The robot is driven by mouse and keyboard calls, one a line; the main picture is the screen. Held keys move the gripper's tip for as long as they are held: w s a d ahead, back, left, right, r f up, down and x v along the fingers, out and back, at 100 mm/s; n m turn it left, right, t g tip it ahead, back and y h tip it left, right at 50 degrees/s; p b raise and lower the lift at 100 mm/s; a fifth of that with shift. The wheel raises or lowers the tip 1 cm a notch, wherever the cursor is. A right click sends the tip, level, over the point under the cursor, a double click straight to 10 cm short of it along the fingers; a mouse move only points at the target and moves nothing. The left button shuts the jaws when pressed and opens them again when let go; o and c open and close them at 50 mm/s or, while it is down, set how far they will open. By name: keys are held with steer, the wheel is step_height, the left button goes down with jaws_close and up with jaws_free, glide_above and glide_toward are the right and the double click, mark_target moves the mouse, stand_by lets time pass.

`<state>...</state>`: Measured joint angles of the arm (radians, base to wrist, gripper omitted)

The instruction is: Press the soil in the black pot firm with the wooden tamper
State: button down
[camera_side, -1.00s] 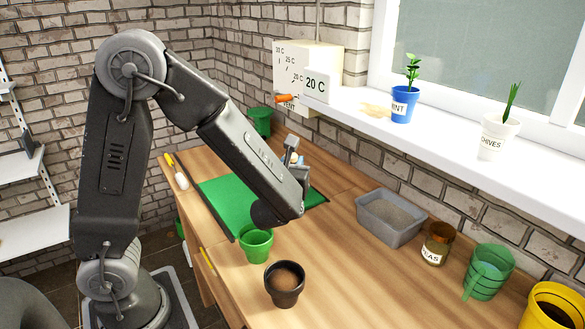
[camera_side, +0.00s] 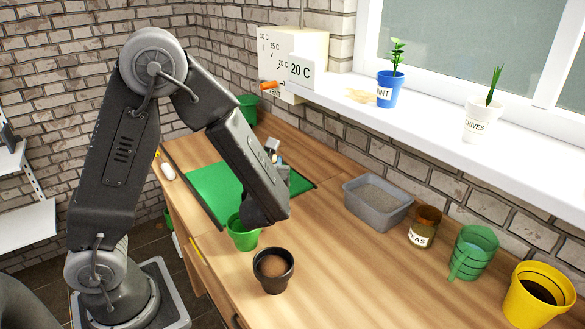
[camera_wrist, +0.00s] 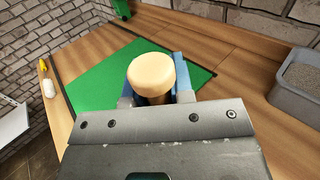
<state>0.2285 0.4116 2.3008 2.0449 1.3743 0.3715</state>
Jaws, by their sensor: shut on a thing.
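The black pot (camera_side: 270,285) stands upright near the front edge of the bench with brown soil (camera_side: 273,266) in it. It is outside the wrist view. My gripper (camera_wrist: 153,82) is shut on the wooden tamper (camera_wrist: 152,70), whose pale round knob sits between the blue fingers. The tamper's lower part is hidden. In the side view my gripper (camera_side: 274,152) is mostly behind my wrist, above and behind the black pot, near the green mat, apart from the pot.
A green pot (camera_side: 241,238) stands close behind the black pot. The green mat (camera_side: 212,190) lies further back. Bench between is clear.

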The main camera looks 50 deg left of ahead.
steer(key=s+a+f+n+g+y, duration=0.1)
steer(key=s+a+n+g+y, duration=0.15)
steer(key=s+n+g, duration=1.6)
steer(key=s+d+n+g+h, duration=0.3)
steer(key=d+n+g+h, duration=0.25)
steer(key=g+h, duration=0.55)
steer(key=w+d+r+n+t+h, duration=0.2)
steer(key=w+d+r+n+h, duration=0.15)
steer(key=d+h, duration=0.25)
steer(key=w+d+r+n+t+h, duration=0.2)
steer(key=d+n+h, duration=0.3)
steer(key=h, duration=0.1)
steer(key=w+d+r+n+t+h, duration=0.2)
steer(key=w+d+n+h, duration=0.15)
steer(key=d+h, duration=0.3)
step_height(320, 180, down, 6)
steer(key=a, duration=0.1)
steer(key=shift+s+f, duration=0.15)
steer(key=shift+s, duration=0.05)
steer(key=shift+f+g, duration=0.25)
steer(key=shift+f, duration=0.05)
steer(key=shift+f, duration=0.85)
